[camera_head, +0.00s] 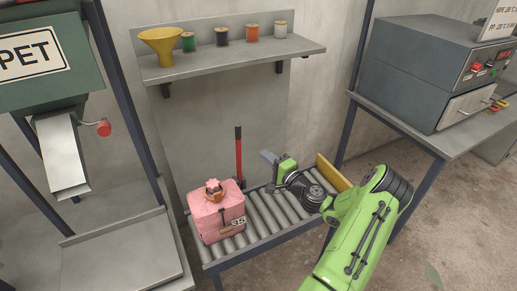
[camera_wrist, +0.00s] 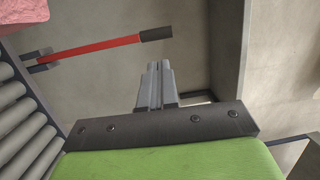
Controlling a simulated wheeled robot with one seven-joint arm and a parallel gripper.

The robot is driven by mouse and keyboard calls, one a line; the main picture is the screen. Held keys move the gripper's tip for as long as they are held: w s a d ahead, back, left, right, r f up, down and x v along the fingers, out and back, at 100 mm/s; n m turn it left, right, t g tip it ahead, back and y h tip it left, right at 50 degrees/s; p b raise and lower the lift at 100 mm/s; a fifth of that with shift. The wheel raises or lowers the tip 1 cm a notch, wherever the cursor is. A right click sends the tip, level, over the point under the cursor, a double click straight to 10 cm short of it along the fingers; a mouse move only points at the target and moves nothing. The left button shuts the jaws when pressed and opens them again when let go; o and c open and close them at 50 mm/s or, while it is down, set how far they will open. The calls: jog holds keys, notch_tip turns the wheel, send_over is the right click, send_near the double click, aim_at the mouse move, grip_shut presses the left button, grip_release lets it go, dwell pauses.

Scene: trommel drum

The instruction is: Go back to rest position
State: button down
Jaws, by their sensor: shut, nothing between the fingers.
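My green arm reaches in from the lower right in the head view. My gripper (camera_head: 268,157) is over the back edge of the roller conveyor (camera_head: 265,212), near its right part. In the wrist view my gripper (camera_wrist: 158,66) has its two grey fingers together, with nothing between them. A red lever with a black grip (camera_head: 239,158) stands left of my gripper, apart from it. The lever also shows in the wrist view (camera_wrist: 95,48), left of the fingers.
A pink bundle (camera_head: 212,221) with a tag sits at the conveyor's left end. A yellow stop board (camera_head: 332,173) closes the right end. A shelf (camera_head: 230,59) with a yellow funnel (camera_head: 168,44) and several spools is above. A PET hopper (camera_head: 45,60) stands left, a grey machine (camera_head: 435,65) right.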

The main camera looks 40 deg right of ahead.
jog(key=shift+s+f, duration=0.1)
jog(key=shift+s, duration=0.4)
jog(key=a+r+n+g+y, duration=0.2)
jog(key=a+n+g, duration=0.25)
jog(key=a, duration=0.45)
jog(key=a+r+n+g+y+p, duration=0.1)
jog(key=a+r+n+g+y, duration=0.15)
jog(key=a+n, duration=0.5)
jog(key=a+r+n+g+y, duration=0.1)
jog(key=a+n+g+y, duration=0.2)
jog(key=a, duration=0.7)
jog(key=s+a+r+n+g+h, duration=0.1)
jog(key=s+a+r+h, duration=0.1)
jog(key=s, duration=0.5)
jog(key=s+a+r+n+g+h+p, duration=0.1)
jog(key=s+a+r+h, duration=0.1)
jog(key=s+r, duration=0.3)
jog(key=s+a+r+n+g+h, duration=0.1)
jog(key=s+a+r+h, duration=0.1)
jog(key=s, duration=0.8)
jog(key=shift+s+r+n, duration=0.35)
jog(key=shift+r+n, duration=0.05)
jog(key=shift+r, duration=0.5)
